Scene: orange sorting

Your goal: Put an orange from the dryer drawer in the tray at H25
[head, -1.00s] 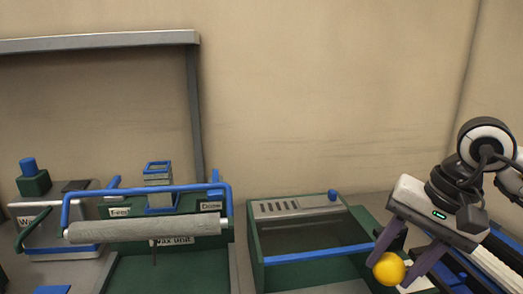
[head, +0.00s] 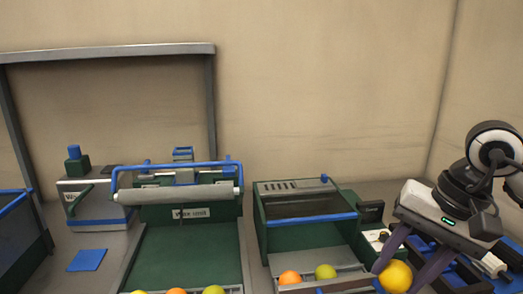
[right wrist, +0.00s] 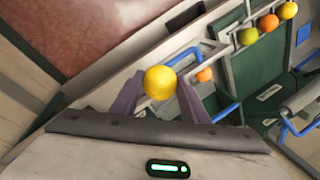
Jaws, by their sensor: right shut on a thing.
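My right gripper (head: 400,268) is shut on a yellow-orange fruit (head: 396,277), held between its two purple fingers at the lower right. The same fruit shows between the fingers in the right wrist view (right wrist: 160,82). The dryer (head: 305,217) is a green box with a blue bar. The held fruit is just right of the drawer. I cannot make out a tray marked H25. My left gripper is not in view.
The wax unit (head: 190,213) stands left of the dryer, with several fruits (head: 213,290) at its front edge. A blue square (head: 87,260) lies on the table further left. A blue-and-dark structure (head: 430,245) is behind the right gripper.

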